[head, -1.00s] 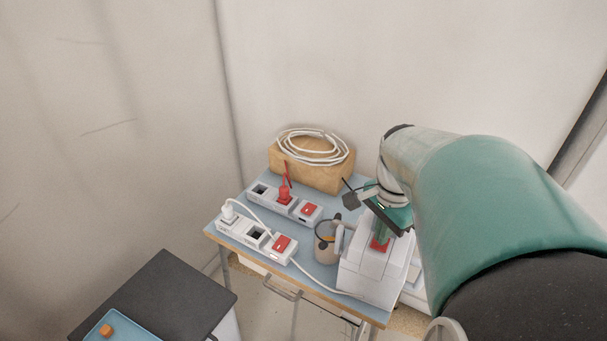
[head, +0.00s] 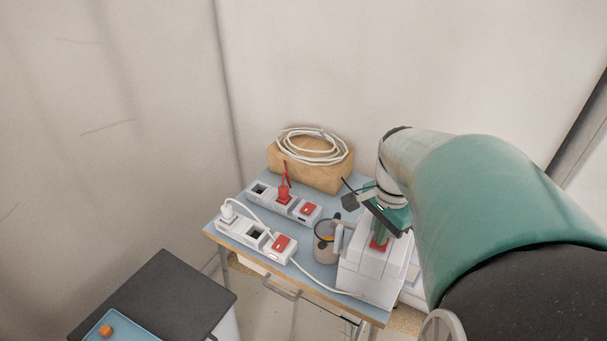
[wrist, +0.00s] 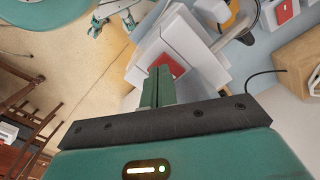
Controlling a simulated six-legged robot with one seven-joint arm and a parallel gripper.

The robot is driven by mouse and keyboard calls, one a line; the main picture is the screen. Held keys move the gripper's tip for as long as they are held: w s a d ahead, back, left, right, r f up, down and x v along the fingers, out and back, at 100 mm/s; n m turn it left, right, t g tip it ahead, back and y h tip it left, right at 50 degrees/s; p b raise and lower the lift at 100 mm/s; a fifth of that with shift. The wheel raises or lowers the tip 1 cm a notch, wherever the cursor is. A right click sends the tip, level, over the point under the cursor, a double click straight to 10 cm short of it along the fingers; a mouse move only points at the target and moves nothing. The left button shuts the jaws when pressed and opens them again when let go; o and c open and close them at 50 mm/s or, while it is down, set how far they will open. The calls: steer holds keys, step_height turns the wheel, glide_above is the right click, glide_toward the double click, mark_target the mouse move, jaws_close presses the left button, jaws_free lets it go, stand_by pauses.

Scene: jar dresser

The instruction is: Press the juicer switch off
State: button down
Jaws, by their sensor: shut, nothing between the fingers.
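The white juicer (head: 366,272) stands at the right front corner of the blue-topped table. Its red switch (head: 379,245) is on the top face, and also shows in the wrist view (wrist: 172,66). My gripper (head: 383,232) is shut and empty, pointing down at the red switch. In the wrist view my gripper's green fingers (wrist: 157,84) lie together and overlap the switch's near edge. They partly hide it, and I cannot tell whether they touch it. A grey jug (head: 326,245) with something orange inside stands beside the juicer on its left.
Two white power strips with red switches lie on the table, one in front (head: 257,238) and one behind (head: 285,203). A coiled white cable (head: 313,146) rests on a tan block (head: 318,177) at the back. A dark cabinet (head: 165,285) with a blue tray stands at lower left.

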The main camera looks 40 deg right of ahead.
steer(key=shift+f, duration=0.2)
steer(key=shift+r, duration=0.1)
step_height(320, 180, up, 7)
stand_by(0.9)
stand_by(0.4)
steer(key=w+a+n+t, duration=0.2)
steer(key=w+a+n, duration=0.1)
steer(key=a+n, duration=0.6)
steer(key=w+a+n+t, duration=0.3)
steer(key=a+n, duration=0.7)
steer(key=a, duration=0.6)
steer(key=shift+w+r+t, duration=0.3)
steer(key=shift+w+r, duration=0.15)
